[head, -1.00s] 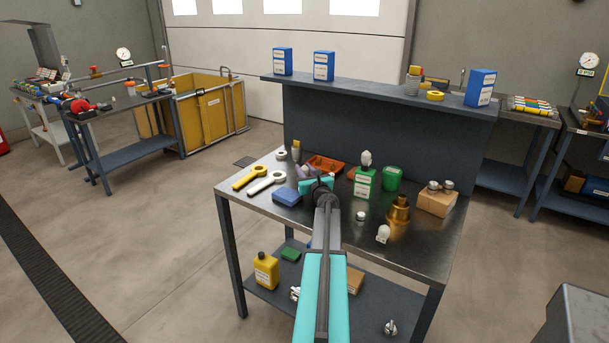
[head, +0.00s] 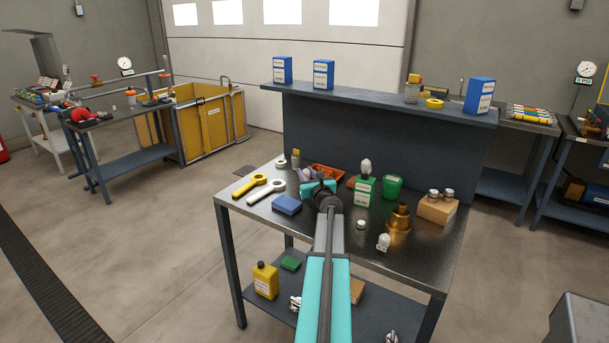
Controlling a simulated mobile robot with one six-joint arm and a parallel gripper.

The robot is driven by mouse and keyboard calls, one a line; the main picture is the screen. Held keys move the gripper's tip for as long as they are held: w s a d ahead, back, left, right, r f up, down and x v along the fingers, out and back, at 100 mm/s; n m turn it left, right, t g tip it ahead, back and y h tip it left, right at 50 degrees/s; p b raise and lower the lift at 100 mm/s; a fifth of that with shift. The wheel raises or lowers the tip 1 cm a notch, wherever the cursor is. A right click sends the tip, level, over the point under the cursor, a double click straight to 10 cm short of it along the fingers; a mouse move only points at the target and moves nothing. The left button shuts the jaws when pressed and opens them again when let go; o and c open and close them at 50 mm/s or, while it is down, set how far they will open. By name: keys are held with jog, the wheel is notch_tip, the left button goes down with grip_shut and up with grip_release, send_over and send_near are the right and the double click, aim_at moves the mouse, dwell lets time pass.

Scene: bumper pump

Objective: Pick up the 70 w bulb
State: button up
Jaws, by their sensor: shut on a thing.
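My gripper (head: 318,187), with teal parts, is over the back left part of the workbench. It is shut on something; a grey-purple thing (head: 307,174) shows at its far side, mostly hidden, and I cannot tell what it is. One white bulb (head: 366,166) stands upright on top of a green box (head: 365,190), right of my gripper. Another white bulb (head: 384,242) is on the bench top nearer the front, right of my arm. The wattage markings are too small to read.
On the bench (head: 345,250) are a brass fitting (head: 399,222), a green container (head: 393,187), a cardboard box (head: 437,210), a blue block (head: 287,205), yellow (head: 250,184) and white (head: 266,191) wrench-like tools, and an orange tray (head: 330,172). A raised shelf (head: 385,100) spans the back.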

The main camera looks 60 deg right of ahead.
jog(key=a+r+b+v, duration=0.1)
jog(key=v, duration=1.2)
jog(key=shift+w+r+b, duration=0.2)
jog(key=shift+w+b, duration=0.1)
jog(key=shift+b, duration=0.05)
jog(key=shift+w, duration=0.1)
